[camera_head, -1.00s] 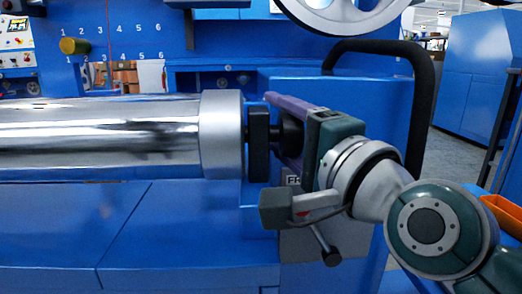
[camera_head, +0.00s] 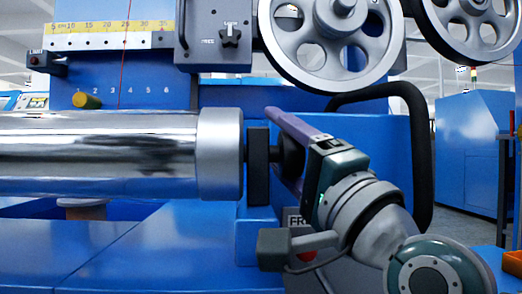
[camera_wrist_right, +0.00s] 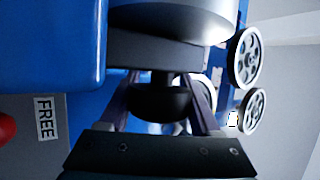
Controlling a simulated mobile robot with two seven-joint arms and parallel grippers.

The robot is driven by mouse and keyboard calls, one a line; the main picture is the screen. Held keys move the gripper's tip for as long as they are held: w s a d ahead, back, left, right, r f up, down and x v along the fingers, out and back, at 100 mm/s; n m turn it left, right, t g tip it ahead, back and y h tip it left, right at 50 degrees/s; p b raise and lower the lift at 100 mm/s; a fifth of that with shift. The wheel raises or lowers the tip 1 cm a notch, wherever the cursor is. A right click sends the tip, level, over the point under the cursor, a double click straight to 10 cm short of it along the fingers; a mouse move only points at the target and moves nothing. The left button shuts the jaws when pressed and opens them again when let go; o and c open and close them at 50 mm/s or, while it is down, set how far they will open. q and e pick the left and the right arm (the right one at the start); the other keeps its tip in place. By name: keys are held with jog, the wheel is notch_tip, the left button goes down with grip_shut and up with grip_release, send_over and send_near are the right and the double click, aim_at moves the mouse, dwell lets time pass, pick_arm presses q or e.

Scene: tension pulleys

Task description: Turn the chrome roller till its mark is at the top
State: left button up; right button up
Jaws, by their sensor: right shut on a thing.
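The chrome roller (camera_head: 100,152) lies level across the left of the head view, with a dull silver collar (camera_head: 220,155) at its right end. A black block (camera_head: 258,165) stands beside the collar. My right gripper (camera_head: 284,140) is shut on a dark round knob (camera_head: 292,157) at the roller's shaft end. In the right wrist view the knob (camera_wrist_right: 158,103) sits between the two purple fingers. I cannot make out a mark on the roller; its visible surface shows only bright and dark reflections. My left gripper is not in view.
A black curved handle (camera_head: 423,160) rises right of my right gripper. Spoked wheels (camera_head: 335,40) are above. A label reading FREE (camera_wrist_right: 45,117) shows near the gripper. A yellow-ended knob (camera_head: 87,101) and ruler (camera_head: 110,27) are behind the roller.

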jog(key=o, duration=1.1)
jog(key=shift+s+d+f, duration=0.15)
jog(key=shift+s+f, duration=0.05)
jog(key=shift+s, duration=0.1)
jog(key=p+v, duration=0.2)
jog(key=v, duration=0.7)
